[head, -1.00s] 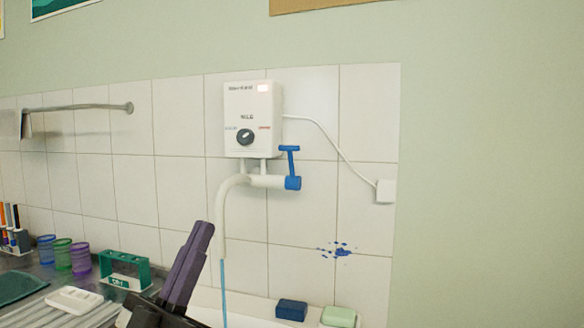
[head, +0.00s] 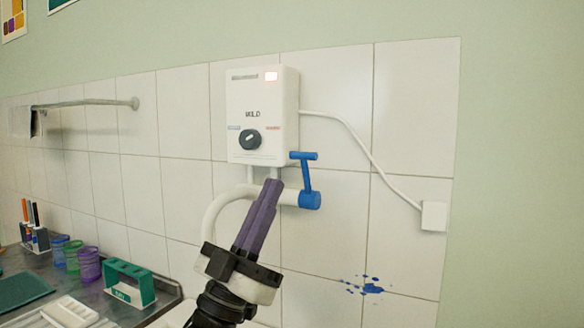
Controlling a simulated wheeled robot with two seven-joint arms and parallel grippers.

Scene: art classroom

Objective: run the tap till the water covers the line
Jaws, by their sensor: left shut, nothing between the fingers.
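The tap has a blue lever handle (head: 306,180) on the right end of a white pipe (head: 222,212) below the white water heater (head: 262,115). The lever stands upright with a crossbar on top. My left gripper (head: 270,188) is shut and empty, its purple fingers pointing up in front of the pipe, just left of the lever. I cannot tell whether the fingers touch the pipe. The spout end, any water stream, the vessel and its line are hidden or out of view. My right gripper is not in view.
A white cable runs from the heater to a wall box (head: 434,216). Blue splashes (head: 364,285) mark the tiles. At left on the counter are a green rack (head: 130,283), coloured cups (head: 88,262) and a marker holder (head: 36,238).

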